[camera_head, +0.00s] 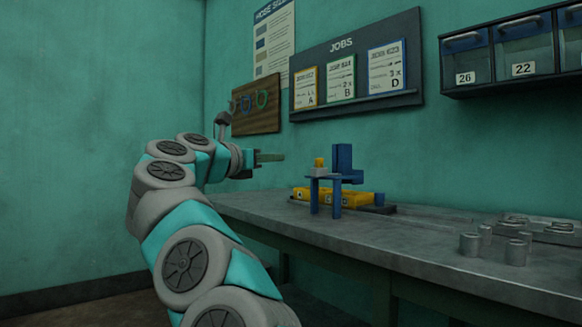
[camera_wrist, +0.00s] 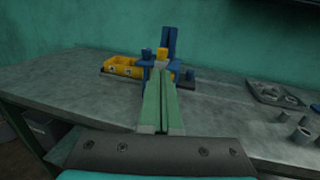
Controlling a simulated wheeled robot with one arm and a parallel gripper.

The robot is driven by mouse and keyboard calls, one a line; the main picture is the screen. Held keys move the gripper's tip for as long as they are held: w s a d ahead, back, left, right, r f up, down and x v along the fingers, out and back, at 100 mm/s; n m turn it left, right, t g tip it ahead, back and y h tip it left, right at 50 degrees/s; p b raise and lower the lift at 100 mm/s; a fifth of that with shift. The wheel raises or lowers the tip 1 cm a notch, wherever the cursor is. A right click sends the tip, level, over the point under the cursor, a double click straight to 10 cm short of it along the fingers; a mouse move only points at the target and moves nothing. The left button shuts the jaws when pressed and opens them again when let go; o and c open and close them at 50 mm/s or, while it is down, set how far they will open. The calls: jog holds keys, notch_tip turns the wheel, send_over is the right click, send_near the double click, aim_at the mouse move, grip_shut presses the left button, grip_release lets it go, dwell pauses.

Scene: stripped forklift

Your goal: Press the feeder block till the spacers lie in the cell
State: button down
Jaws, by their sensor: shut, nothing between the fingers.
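A blue feeder stand (camera_head: 345,165) stands upright on the bench toward the wall. A small yellow block (camera_head: 319,163) sits on its left side, above a grey piece; I take it for the feeder block. It also shows in the wrist view (camera_wrist: 162,55). A yellow tray with cells (camera_head: 355,199) lies at and under the stand, partly hidden by its blue legs. I cannot make out spacers in the cells. My gripper (camera_head: 282,157) is shut and empty, to the left of the stand and apart from it. Its green fingers (camera_wrist: 160,76) point toward the stand in the wrist view.
Several grey metal cylinders (camera_head: 516,252) stand on the right of the bench (camera_head: 400,235), near a grey tray of parts (camera_head: 545,230). A job board (camera_head: 355,65), a wooden hook panel (camera_head: 255,107) and bins (camera_head: 525,45) hang on the wall. The bench's front middle is clear.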

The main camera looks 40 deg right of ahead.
jog(key=shift+s+f, duration=0.15)
jog(key=shift+f, duration=0.35)
jog(key=p, duration=0.4)
send_near(316, 161)
jog(key=x, duration=0.5)
jog(key=shift+d+r, duration=0.2)
jog(key=shift+r, duration=0.05)
jog(key=shift+w+d+f+p, duration=0.1)
jog(key=shift+w+d+p, duration=0.1)
jog(key=shift+d, duration=0.15)
jog(key=shift+w+d+f+p, duration=0.1)
jog(key=shift+d+p, duration=0.05)
jog(key=shift+d, duration=0.25)
